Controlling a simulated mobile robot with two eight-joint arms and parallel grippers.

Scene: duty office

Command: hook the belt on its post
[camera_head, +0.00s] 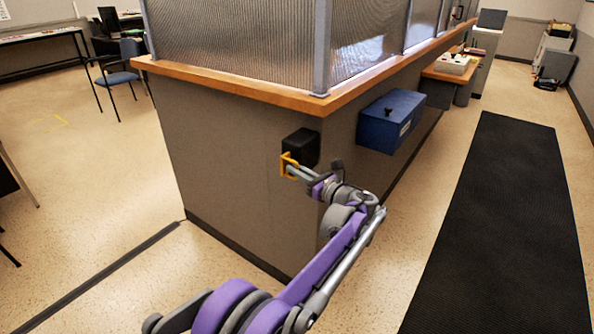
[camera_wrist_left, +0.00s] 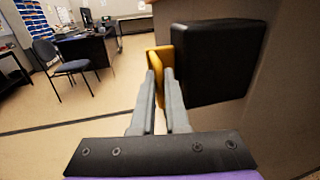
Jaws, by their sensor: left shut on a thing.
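The belt's yellow end piece (camera_head: 286,162) is at the black wall box (camera_head: 301,147) on the grey counter side, below the wooden ledge. My left gripper (camera_head: 291,170) is shut on this end piece, right beside the box. In the left wrist view the yellow piece (camera_wrist_left: 153,66) stands between and beyond the fingertips (camera_wrist_left: 160,78), just left of the black box (camera_wrist_left: 218,62). No drawn-out length of belt shows. I cannot make out a post in either view. My right gripper is not in view.
A blue box (camera_head: 390,121) is mounted on the counter to the right of the arm. The wooden ledge (camera_head: 322,102) juts out above. A black mat (camera_head: 505,225) lies on the right. Open floor stretches left towards a blue chair (camera_head: 120,77).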

